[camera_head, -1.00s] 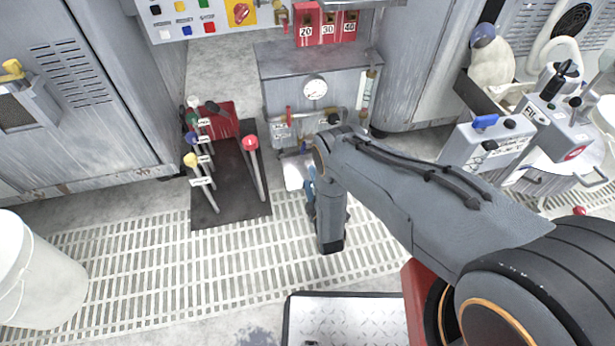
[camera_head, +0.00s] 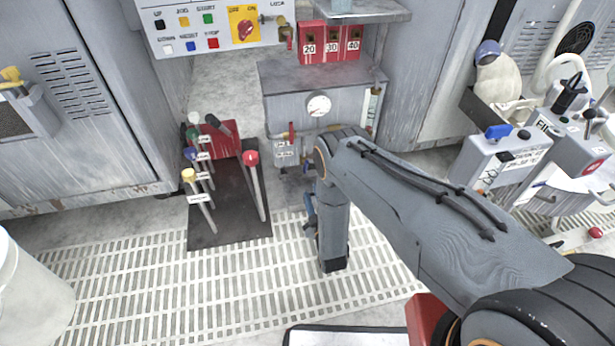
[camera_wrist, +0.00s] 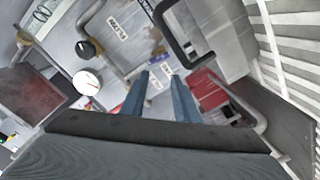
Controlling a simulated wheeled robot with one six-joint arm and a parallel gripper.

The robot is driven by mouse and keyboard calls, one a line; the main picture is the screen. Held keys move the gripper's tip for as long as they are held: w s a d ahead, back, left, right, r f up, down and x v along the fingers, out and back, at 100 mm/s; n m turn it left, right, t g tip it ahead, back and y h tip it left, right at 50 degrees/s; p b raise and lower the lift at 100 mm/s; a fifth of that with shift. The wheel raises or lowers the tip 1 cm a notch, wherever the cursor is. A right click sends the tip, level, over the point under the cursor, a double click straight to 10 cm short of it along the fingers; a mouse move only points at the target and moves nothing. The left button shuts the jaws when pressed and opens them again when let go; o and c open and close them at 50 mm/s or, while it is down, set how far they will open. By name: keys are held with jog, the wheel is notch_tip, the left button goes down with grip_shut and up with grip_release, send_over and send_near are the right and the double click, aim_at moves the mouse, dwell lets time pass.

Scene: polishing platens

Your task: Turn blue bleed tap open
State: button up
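A blue tap-like handle (camera_head: 498,131) sits on top of a pale grey box at the right in the head view. I cannot read a label that confirms it as the bleed tap. A blue-knobbed lever (camera_head: 190,153) also stands in the lever row at the left. My gripper (camera_wrist: 160,80) shows in the wrist view with two blue-grey fingers apart and nothing seen between them. In the head view my arm reaches down in front of the gauge cabinet, well left of the blue handle, and mostly hides the gripper. No blue tap is clearly seen in the wrist view.
The grey gauge cabinet (camera_head: 280,92) stands behind my arm, with red numbered blocks (camera_head: 332,46) on a ledge. A black mat (camera_head: 232,220) bears several levers. A white bucket (camera_head: 32,290) is at the lower left. Slatted floor (camera_head: 130,285) is free between.

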aim_at(307, 168)
jog(key=w+m+b, duration=0.1)
jog(key=m+b, duration=0.1)
jog(key=w+m+b, duration=0.3)
jog(key=m+b, duration=0.2)
jog(key=shift+w+a+f, duration=0.2)
jog(key=shift+w+a, duration=0.2)
jog(key=w+m+b, duration=0.1)
jog(key=w+b, duration=0.1)
jog(key=w, duration=0.1)
jog(key=w+a+m+b, duration=0.1)
jog(key=w+m+b, duration=0.1)
jog(key=w, duration=0.1)
jog(key=w+a+r+m+b, duration=0.1)
jog(key=w+m+b, duration=0.1)
jog(key=w+b, duration=0.1)
jog(key=shift+w+a, duration=0.1)
grip_shut()
